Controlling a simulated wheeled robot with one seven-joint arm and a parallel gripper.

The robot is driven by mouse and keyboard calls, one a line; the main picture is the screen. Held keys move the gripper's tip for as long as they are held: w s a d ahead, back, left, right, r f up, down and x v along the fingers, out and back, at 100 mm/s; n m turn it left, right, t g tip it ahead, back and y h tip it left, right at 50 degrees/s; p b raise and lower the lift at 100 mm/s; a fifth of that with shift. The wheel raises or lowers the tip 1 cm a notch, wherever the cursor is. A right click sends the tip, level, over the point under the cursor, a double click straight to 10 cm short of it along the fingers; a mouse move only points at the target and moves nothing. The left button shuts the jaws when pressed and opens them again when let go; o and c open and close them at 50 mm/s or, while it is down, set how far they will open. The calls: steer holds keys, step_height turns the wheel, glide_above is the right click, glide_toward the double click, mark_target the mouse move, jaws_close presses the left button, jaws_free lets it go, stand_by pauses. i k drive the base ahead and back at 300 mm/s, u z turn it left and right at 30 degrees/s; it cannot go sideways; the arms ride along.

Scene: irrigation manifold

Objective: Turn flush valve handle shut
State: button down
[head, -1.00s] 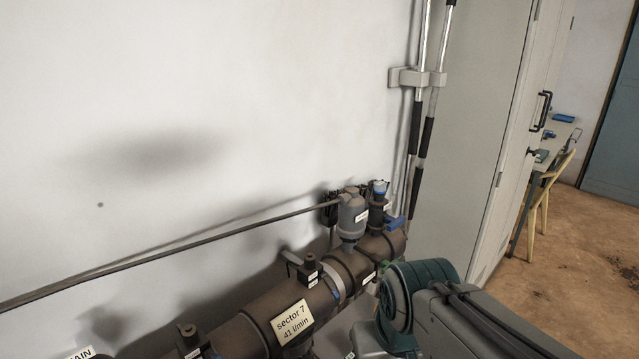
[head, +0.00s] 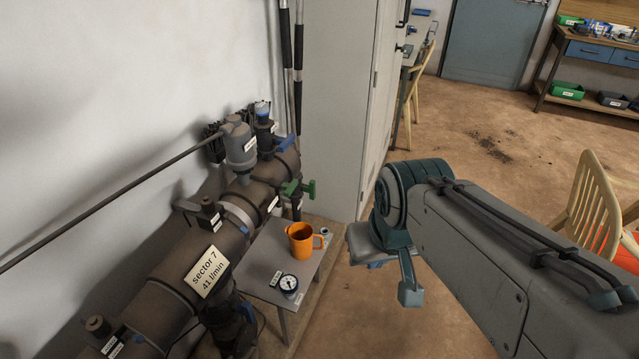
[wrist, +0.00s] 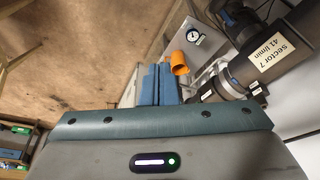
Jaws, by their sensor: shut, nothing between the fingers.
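The manifold (head: 170,285) is a thick brown pipe along the wall at the left of the head view. A green handle (head: 297,188) sticks out near its far end, and a blue lever (head: 286,143) sits above it. The small labels there are unreadable, so I cannot tell which is the flush valve handle. My gripper (wrist: 158,84) shows in the wrist view with its blue fingers together and empty. In the head view my wrist is to the right of the manifold, apart from both handles, and the fingers are mostly hidden.
A small grey table (head: 262,262) stands beside the manifold with an orange mug (head: 300,239) and a round gauge (head: 288,284). A grey cabinet (head: 338,110) stands behind it. A wooden chair (head: 598,205) is at the right. Floor in the middle is open.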

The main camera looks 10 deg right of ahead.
mark_target(310, 189)
steer(key=z, duration=0.45)
steer(key=i, duration=0.9)
steer(key=u, duration=0.1)
